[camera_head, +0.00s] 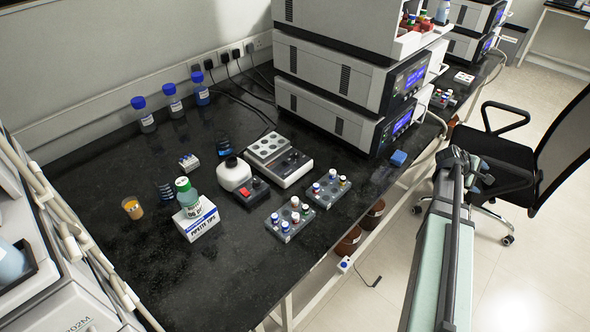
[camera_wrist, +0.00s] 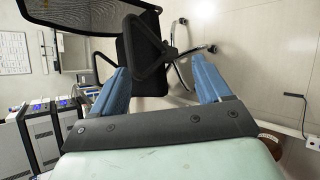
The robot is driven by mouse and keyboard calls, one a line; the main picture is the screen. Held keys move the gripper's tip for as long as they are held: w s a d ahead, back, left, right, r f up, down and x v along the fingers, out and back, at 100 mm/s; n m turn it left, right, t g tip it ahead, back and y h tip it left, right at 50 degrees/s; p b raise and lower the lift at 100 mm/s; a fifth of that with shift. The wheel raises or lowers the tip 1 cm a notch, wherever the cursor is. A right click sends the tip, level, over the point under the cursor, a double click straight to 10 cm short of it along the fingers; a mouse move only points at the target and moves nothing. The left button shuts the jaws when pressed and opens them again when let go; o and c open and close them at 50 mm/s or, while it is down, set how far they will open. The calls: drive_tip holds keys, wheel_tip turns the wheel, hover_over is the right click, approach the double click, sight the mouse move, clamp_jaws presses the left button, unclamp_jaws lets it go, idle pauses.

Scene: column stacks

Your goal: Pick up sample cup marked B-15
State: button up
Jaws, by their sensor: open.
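A small clear cup (camera_head: 132,208) with orange contents and a pale label stands upright on the black bench at the left. It is the only thing like a sample cup that I make out, and its marking is too small to read. My gripper (camera_head: 462,165) is at the right, beyond the bench edge, over the floor by the chair and far from the cup. In the wrist view my gripper (camera_wrist: 160,65) shows two blue fingers spread apart with nothing between them. The cup does not show in the wrist view.
A green-capped bottle (camera_head: 187,196) stands on a pipette tips box (camera_head: 198,222) right of the cup. Blue-capped bottles (camera_head: 172,98) line the back. A black chair (camera_head: 515,150) is near my gripper.

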drive_tip(key=s+d+r+n+h, duration=0.1)
drive_tip(key=d+r, duration=0.3)
drive_tip(key=r, duration=0.4)
drive_tip(key=d+r+h, duration=0.2)
drive_tip(key=d+r, duration=0.2)
drive_tip(key=r, duration=0.3)
drive_tip(key=s+d+r+n+h, duration=0.1)
drive_tip(key=d+r, duration=0.3)
drive_tip(key=r, duration=0.4)
drive_tip(key=a+r, duration=0.3)
drive_tip(key=r, duration=0.5)
drive_tip(key=w+a+f+n+t+y, duration=0.1)
drive_tip(key=w+a, duration=0.2)
drive_tip(key=a, duration=0.5)
drive_tip(key=w+a+t+y, duration=0.1)
drive_tip(key=w+a, duration=0.2)
drive_tip(key=a, duration=0.5)
drive_tip(key=n+g+y, duration=0.4)
drive_tip(key=n+y, duration=0.6)
drive_tip(key=y, duration=0.3)
hover_over(129, 202)
drive_tip(key=s+d, duration=0.1)
drive_tip(key=s, duration=0.1)
wheel_tip(129, 202, down, 17)
drive_tip(key=f, duration=1.3)
drive_tip(key=shift+w+d+f, duration=0.1)
drive_tip(key=shift+w+d, duration=0.1)
drive_tip(key=shift+w, duration=0.05)
